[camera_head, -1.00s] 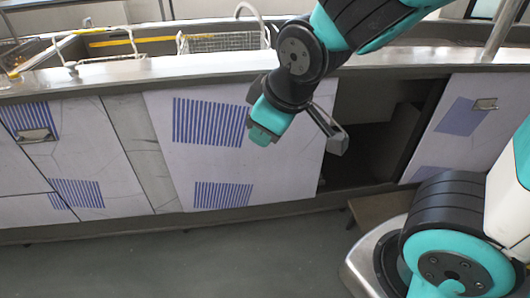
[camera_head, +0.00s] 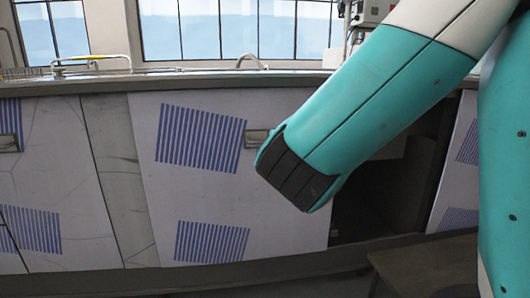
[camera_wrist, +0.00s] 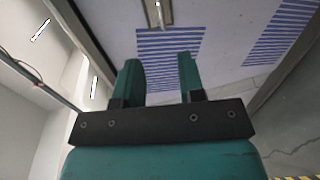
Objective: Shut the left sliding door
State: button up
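The left sliding door (camera_head: 200,190) is a pale panel with two blue striped patches, in the middle of the head view. Its small metal handle (camera_head: 257,137) is near its upper right edge, close to my arm. A dark opening (camera_head: 385,195) shows to the right of the door. In the wrist view my gripper (camera_wrist: 160,65) is open and empty, its fingers apart in front of the striped door (camera_wrist: 222,50). The handle (camera_wrist: 158,12) lies beyond the fingertips, roughly in line with their gap. In the head view my arm hides the gripper.
A metal counter edge (camera_head: 110,84) runs above the doors. Another striped panel (camera_head: 462,185) stands right of the opening. A grey-brown strip (camera_head: 118,180) separates the door from the cabinet front at left. A low brown surface (camera_head: 430,270) is at the lower right.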

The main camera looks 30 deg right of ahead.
jog(key=p+x, duration=1)
jog(key=x, duration=0.6)
jog(key=shift+w+d+f, duration=0.1)
jog(key=shift+w+d, duration=0.1)
jog(key=shift+w, duration=0.15)
jog(key=shift+p, duration=0.3)
grip_shut()
